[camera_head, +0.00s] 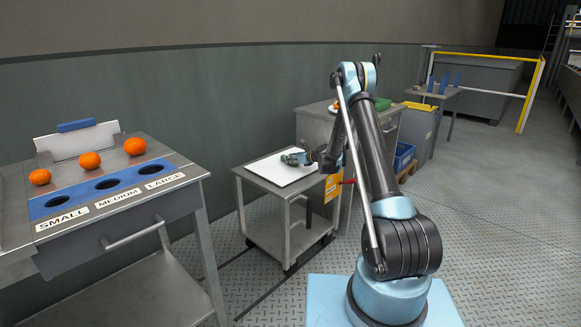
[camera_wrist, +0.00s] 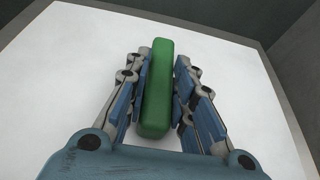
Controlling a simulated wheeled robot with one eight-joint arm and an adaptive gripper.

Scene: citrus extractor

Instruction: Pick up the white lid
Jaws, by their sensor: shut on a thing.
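The white lid (camera_head: 272,171) is a flat white plate lying on top of a grey metal cart (camera_head: 290,197) in the head view. In the wrist view the lid (camera_wrist: 60,85) fills most of the picture, with a long green handle (camera_wrist: 156,90) standing up from it. My gripper (camera_head: 293,158) is over the lid. In the wrist view my gripper (camera_wrist: 160,85) is shut on the green handle, with blue finger pads along both its sides. I cannot tell whether the lid is clear of the cart top.
To the left is a sorting table (camera_head: 122,187) with three holes and three oranges (camera_head: 90,160). A grey wall (camera_head: 200,105) runs behind the cart. A metal cabinet (camera_head: 311,124) stands behind it, with a blue crate (camera_head: 403,157) farther right. The floor on the right is open.

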